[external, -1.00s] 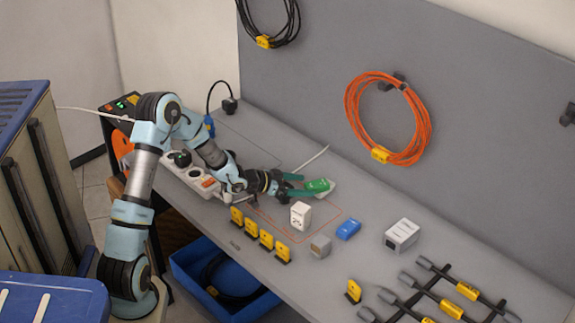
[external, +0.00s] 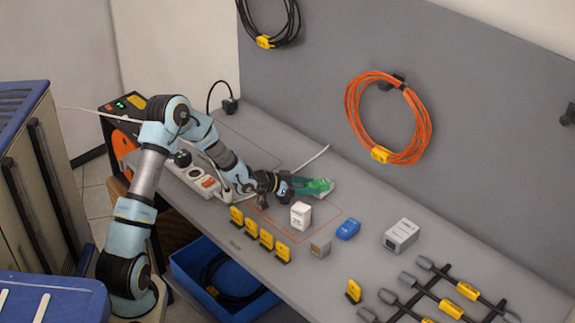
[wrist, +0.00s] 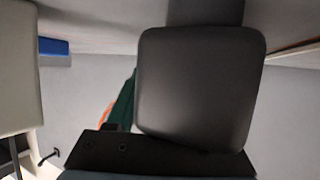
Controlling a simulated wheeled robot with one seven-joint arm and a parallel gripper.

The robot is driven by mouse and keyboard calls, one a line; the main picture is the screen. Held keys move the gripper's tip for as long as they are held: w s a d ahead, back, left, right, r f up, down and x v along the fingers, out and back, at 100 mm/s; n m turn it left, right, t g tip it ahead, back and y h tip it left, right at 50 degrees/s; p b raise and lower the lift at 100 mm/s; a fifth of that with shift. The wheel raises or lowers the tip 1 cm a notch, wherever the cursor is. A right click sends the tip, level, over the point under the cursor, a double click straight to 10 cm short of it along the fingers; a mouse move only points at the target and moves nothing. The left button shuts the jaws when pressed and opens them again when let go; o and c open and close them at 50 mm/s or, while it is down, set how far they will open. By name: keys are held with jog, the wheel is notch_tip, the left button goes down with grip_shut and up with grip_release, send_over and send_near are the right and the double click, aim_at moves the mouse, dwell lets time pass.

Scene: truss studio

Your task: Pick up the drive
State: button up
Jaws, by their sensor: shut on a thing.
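A white adapter (external: 301,215) stands just in front of the gripper. A blue block (external: 348,229), a grey block (external: 320,247) and a white box (external: 401,235) lie to the right. Yellow tags (external: 266,239) line the front edge.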

aim_at(318, 181)
grip_shut()
notch_tip(318, 181, up, 9)
jog(key=shift+w+f+b, duration=0.1)
jog(key=shift+b, duration=0.35)
jog(key=shift+w+d+r, duration=0.65)
jog(key=shift+w+d, duration=0.1)
jog(key=shift+d, duration=0.05)
jog(key=shift+w+d, duration=0.2)
notch_tip(318, 181, down, 10)
jog(key=shift+r+p, duration=0.1)
jog(key=shift+p, duration=0.4)
